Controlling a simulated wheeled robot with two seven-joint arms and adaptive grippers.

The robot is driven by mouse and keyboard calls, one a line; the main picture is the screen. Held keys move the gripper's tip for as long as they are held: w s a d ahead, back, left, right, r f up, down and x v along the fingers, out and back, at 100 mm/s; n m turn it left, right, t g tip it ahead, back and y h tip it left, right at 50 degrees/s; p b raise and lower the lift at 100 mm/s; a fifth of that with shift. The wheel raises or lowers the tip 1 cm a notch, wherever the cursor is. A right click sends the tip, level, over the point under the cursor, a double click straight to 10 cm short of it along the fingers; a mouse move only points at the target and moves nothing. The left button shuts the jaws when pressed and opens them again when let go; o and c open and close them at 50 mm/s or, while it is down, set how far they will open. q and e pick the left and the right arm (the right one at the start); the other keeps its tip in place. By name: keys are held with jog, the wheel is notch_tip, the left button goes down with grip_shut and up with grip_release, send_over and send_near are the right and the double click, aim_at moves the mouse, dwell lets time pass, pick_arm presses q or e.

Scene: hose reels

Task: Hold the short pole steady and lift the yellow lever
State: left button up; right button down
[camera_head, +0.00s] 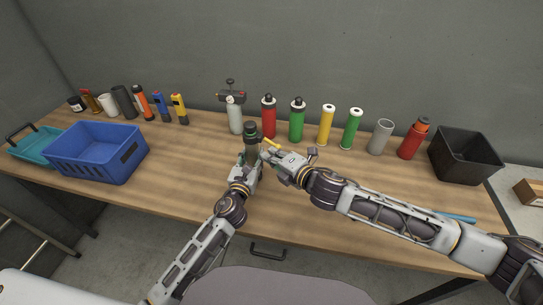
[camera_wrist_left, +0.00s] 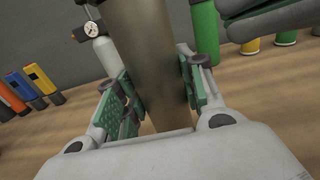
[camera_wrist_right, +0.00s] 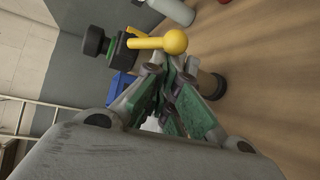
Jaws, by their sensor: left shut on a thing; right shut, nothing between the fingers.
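The short pole (camera_wrist_left: 150,60) is a brown-grey upright cylinder between the fingers of my left gripper (camera_wrist_left: 158,90), which is shut on it. In the head view, the pole's dark top with a green ring (camera_head: 250,133) stands above my left gripper (camera_head: 249,160). The yellow lever (camera_wrist_right: 158,43) is a rod with a ball end, sticking out from the dark and green fitting at the pole's top. It also shows in the head view (camera_head: 272,144). My right gripper (camera_wrist_right: 175,88) is shut and empty, its fingers close beside the lever; contact is unclear. The fingers partly hide the pole there.
A row of cylinders, including a red one (camera_head: 269,118) and a green one (camera_head: 297,121), stands behind the pole. A blue crate (camera_head: 93,170) is at left and a black bin (camera_head: 460,160) at right. The table (camera_head: 185,155) is clear left of the pole.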

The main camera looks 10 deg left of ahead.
jog(key=shift+w+d+r+n+g+h, duration=0.1)
jog(key=shift+d+r+n+g+h, duration=0.35)
jog(key=shift+h, duration=0.45)
dwell(0.4)
jog(key=n+h, duration=0.1)
jog(key=r+g+h, duration=0.1)
jog(key=h, duration=0.1)
jog(key=r+n+h, duration=0.1)
jog(key=h, duration=0.1)
jog(key=shift+d+r+n+g, duration=0.2)
jog(key=shift+d+n+g, duration=0.05)
jog(key=shift+n, duration=0.1)
dwell(0.5)
jog(key=shift+r, duration=0.25)
jog(key=shift+r, duration=0.5)
jog(key=shift+s+r, duration=0.2)
